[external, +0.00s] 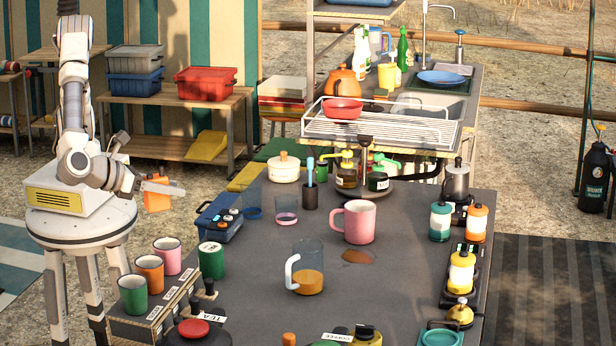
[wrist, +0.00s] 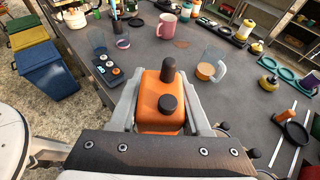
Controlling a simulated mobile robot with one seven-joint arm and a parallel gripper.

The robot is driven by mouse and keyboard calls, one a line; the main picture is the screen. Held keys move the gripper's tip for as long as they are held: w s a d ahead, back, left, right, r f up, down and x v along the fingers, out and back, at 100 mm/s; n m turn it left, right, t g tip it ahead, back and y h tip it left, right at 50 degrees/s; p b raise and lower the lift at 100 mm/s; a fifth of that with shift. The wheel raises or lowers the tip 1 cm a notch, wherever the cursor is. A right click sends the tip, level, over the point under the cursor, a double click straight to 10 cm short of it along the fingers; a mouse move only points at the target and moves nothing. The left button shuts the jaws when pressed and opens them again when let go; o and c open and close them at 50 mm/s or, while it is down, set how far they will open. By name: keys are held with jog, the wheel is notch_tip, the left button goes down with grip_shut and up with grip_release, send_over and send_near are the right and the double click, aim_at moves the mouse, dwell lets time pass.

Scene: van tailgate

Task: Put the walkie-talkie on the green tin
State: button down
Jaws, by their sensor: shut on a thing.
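The walkie-talkie is orange with a black antenna and a black knob; it fills the middle of the wrist view (wrist: 160,98) and shows in the external view (external: 156,198). My gripper (external: 158,188) is shut on it, with one pale finger on each side in the wrist view (wrist: 162,90). It holds the walkie-talkie upright in the air, left of the blue box in the external view. The green tin (external: 211,261) is a dark green cylinder with a small white label, standing at the table's left side, lower right of my gripper. I cannot make out the tin in the wrist view.
A blue box (external: 217,221) with dials stands just behind the tin. Green (external: 133,296), orange (external: 150,274) and pink (external: 167,257) cups stand in a row left of it. A glass mug (external: 307,270) and a pink mug (external: 354,222) stand further right on the dark table.

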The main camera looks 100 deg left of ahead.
jog(key=x, duration=0.4)
jog(key=d+f+x, duration=0.1)
jog(key=x, duration=0.3)
jog(key=b+x, duration=0.1)
jog(key=x, duration=0.3)
jog(key=shift+w+f, duration=0.5)
jog(key=shift+w, duration=0.05)
jog(key=shift+f, duration=2)
jog(key=shift+f+b, duration=0.1)
jog(key=shift+b, duration=0.2)
jog(key=shift+f, duration=0.15)
jog(key=shift+c, duration=1.8)
grip_release()
